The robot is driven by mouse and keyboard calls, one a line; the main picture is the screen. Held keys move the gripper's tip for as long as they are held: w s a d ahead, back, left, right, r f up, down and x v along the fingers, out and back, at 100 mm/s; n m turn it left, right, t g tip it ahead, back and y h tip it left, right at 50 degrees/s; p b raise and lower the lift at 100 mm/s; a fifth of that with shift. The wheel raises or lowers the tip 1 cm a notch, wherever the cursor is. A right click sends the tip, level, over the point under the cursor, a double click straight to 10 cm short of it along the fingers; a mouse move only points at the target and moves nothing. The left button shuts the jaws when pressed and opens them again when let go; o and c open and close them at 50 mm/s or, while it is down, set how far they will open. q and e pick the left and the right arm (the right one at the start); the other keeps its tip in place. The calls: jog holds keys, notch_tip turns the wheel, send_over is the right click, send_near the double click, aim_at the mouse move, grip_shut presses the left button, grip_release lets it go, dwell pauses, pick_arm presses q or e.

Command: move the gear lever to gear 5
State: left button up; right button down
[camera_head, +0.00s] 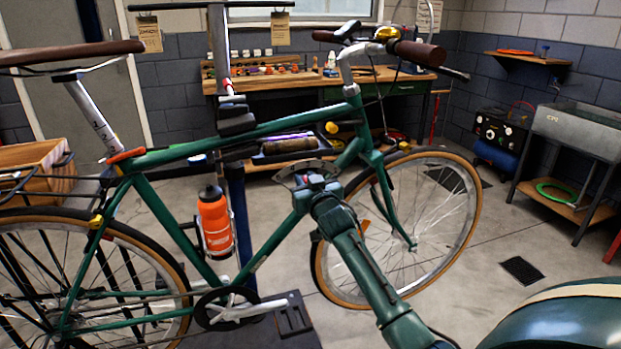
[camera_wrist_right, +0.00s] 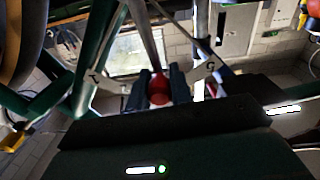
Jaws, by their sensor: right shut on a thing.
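The gear lever shows in the right wrist view as a red knob (camera_wrist_right: 158,92) between the two dark fingers of my right gripper (camera_wrist_right: 159,84). The gripper is shut on it. A pale curved gear plate (camera_wrist_right: 208,72) spreads behind the fingers, with one mark near each end; the marks between are hidden or too small to read. In the head view my right gripper (camera_head: 318,184) is at the bicycle's down tube, just in front of the gear plate (camera_head: 287,178), and hides the lever. I cannot tell which gear the lever is at. My left gripper is not in view.
The green bicycle (camera_head: 270,128) stands across the view, with an orange bottle (camera_head: 214,222) left of my arm and the front wheel (camera_head: 466,215) close on its right. A tool tray (camera_head: 272,155) sits behind the frame. A workbench (camera_head: 380,76) stands at the back.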

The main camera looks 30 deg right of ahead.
jog(key=shift+w+a+f+n, duration=0.15)
jog(key=shift+a+f+n, duration=0.2)
jog(key=shift+a+n, duration=0.55)
jog(key=shift+w+a+f+n, duration=0.25)
jog(key=shift+a+n, duration=0.35)
jog(key=shift+n, duration=0.55)
jog(key=shift+w+a+f+n, duration=0.1)
jog(key=shift+a+f+n, duration=0.3)
jog(key=shift+a+n, duration=0.5)
jog(key=shift+d+n, duration=0.15)
jog(key=shift+n, duration=0.1)
jog(key=c, duration=1.3)
grip_release()
jog(key=shift+o, duration=0.2)
jog(key=shift+s, duration=0.1)
jog(key=v, duration=1.3)
jog(key=shift+p, duration=0.4)
jog(key=shift+d, duration=0.1)
